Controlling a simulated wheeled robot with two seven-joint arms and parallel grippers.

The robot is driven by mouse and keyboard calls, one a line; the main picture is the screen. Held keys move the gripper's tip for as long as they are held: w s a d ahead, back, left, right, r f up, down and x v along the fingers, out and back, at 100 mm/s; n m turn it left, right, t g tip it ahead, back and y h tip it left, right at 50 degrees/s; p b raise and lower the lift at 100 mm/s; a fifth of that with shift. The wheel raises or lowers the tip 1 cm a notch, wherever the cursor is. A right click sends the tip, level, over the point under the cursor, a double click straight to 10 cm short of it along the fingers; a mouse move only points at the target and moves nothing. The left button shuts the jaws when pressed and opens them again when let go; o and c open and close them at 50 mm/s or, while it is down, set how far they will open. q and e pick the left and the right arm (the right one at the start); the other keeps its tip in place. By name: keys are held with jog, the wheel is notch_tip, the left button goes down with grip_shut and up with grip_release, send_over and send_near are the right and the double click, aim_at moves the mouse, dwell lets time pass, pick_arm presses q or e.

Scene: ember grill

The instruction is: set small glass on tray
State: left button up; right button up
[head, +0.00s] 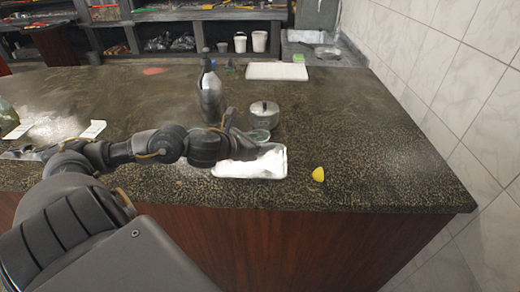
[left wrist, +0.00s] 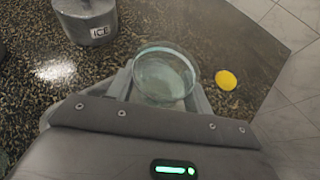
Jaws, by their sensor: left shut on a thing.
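The small glass (left wrist: 164,72) is clear and greenish, seen from above between my left gripper's fingers (left wrist: 160,92) in the left wrist view. The gripper is shut on it. In the head view the glass (head: 261,135) shows faintly beside my left gripper (head: 248,137), at the back edge of the white tray (head: 284,162). The tray lies near the counter's front edge, partly behind my left arm. I cannot tell whether the glass touches the tray or is held above it. My right gripper is not in view.
A metal ice bucket (head: 264,115) stands just behind the glass, and a dark bottle (head: 211,95) stands behind my left gripper. A yellow lemon piece (head: 318,174) lies right of the tray. A white board (head: 277,71) lies farther back. The counter's right side is clear.

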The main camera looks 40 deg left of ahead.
pick_arm(q)
notch_tip(320, 180, down, 2)
jog(key=shift+w+f, duration=0.15)
jog(key=shift+f, duration=0.6)
jog(key=shift+f, duration=0.1)
jog(key=o, duration=1.1)
